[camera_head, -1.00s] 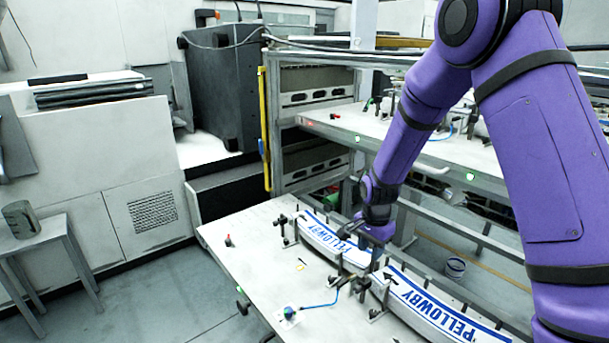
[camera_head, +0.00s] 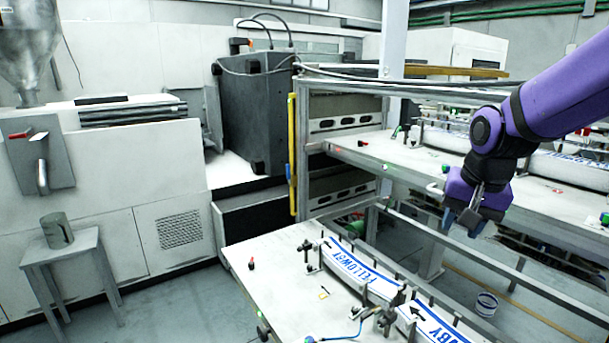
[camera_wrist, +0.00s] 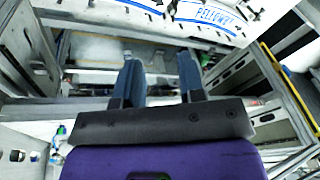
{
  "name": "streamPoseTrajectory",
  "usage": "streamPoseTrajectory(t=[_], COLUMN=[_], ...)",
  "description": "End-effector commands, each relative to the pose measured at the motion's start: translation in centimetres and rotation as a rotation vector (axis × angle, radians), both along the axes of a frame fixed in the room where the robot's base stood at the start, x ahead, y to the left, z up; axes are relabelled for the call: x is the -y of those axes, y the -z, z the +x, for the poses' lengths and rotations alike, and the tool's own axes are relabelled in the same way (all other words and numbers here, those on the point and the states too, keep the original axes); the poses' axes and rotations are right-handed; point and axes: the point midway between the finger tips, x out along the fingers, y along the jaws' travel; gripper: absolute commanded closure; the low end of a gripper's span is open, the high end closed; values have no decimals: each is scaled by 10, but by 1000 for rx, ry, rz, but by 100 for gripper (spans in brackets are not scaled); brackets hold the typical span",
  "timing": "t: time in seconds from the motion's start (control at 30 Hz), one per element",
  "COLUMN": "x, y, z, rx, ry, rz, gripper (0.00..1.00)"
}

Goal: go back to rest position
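My gripper (camera_head: 470,217) hangs at the end of my purple arm at the right of the head view, raised above and to the right of the lower table. In the wrist view its two dark blue fingers (camera_wrist: 160,82) stand apart with nothing between them. It touches nothing that I can see. The white label strips with blue PELLOWBY lettering (camera_head: 358,270) lie in a row on the lower table (camera_head: 270,270). A strip also shows at the top of the wrist view (camera_wrist: 215,14).
An upper shelf table (camera_head: 400,160) with clamps and more strips is behind my gripper. A metal rail (camera_head: 470,258) runs along the lower table's far side. A stool with a metal cup (camera_head: 57,230) stands at the left.

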Motion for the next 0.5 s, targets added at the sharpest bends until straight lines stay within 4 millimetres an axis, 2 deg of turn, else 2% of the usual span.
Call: streamPoseTrajectory(t=[0.03, 0.2, 0.5], x=[2, 8, 17], y=[-10, -34, -62], z=[-11, -47, -113], rx=[20, 64, 144], ry=[-22, -107, -254], rz=[-6, -34, -98], gripper=[64, 64, 64])
